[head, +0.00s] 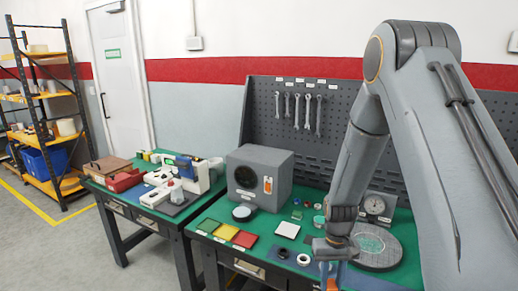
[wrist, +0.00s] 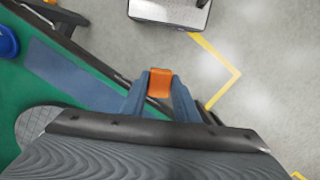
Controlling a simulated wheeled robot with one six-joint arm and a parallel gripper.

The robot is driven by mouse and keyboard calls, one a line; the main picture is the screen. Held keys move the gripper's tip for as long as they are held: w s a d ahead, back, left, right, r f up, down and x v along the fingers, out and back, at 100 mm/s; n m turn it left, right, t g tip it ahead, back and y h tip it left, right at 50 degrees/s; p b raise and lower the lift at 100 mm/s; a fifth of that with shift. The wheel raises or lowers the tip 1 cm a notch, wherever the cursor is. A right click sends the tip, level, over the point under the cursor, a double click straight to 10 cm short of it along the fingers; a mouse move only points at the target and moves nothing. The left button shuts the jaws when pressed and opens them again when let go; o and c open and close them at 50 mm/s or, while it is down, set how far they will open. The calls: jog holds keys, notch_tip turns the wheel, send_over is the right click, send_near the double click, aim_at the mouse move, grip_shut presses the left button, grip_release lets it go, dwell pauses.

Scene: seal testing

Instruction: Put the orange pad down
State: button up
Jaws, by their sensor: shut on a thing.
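My gripper (wrist: 160,88) is shut on the orange pad (wrist: 160,78), which sits between the two blue fingertips in the wrist view. In the head view my gripper (head: 333,278) is low at the front of the green-topped bench (head: 262,257), with a bit of the orange pad (head: 331,285) showing at the bottom edge. In the wrist view the pad appears beyond the bench edge, over the floor side. Its underside is hidden, and I cannot tell its height.
A blue-grey strip (wrist: 72,75) lies on the bench beside my gripper. Green, yellow and red pads (head: 245,239) and a white square (head: 287,229) lie left. A round plate (head: 378,252) and dial gauge (head: 375,206) stand right. A grey box (head: 262,172) stands behind.

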notch_tip(320, 180, down, 12)
jog(key=w+a+b, duration=0.2)
jog(key=w+b, duration=0.1)
jog(key=b, duration=0.8)
jog(key=shift+a+r, duration=0.25)
jog(key=shift+s, duration=0.1)
